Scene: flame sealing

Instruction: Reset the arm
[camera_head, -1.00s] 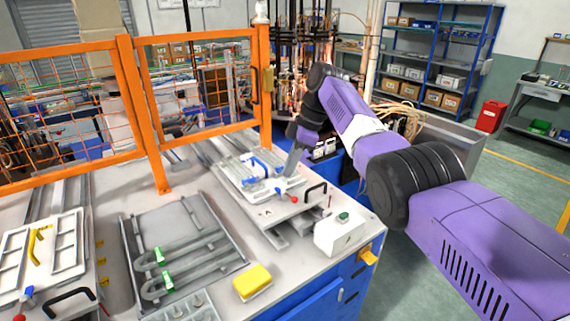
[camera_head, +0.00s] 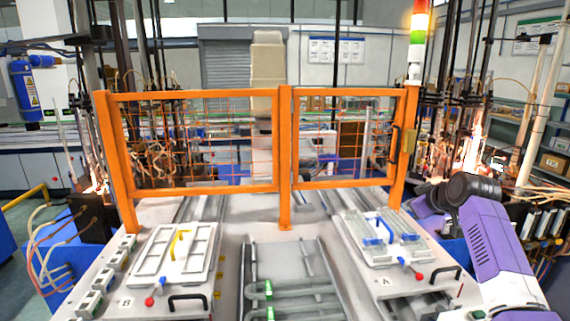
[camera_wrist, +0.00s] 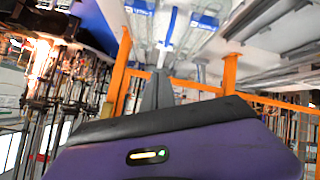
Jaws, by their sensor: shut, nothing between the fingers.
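My purple arm stands at the right edge of the head view, beside the right-hand fixture plate marked A (camera_head: 399,288). My gripper (camera_wrist: 158,88) shows in the wrist view as grey fingers brought together, with nothing between them. In the head view its fingertips are hard to make out beside the orange post. Fixture A carries a white frame with clear tubes and blue clamps (camera_head: 375,240). The blue clamps also show at the top of the wrist view (camera_wrist: 205,22), apart from the fingers.
An orange mesh fence (camera_head: 286,160) stands behind the bench. On the left, fixture plate B (camera_head: 150,302) holds a white frame (camera_head: 150,258) with a yellow handle. Grey bent tubes with green clips (camera_head: 268,290) lie between the plates. A lit signal tower (camera_head: 417,45) rises above the right post.

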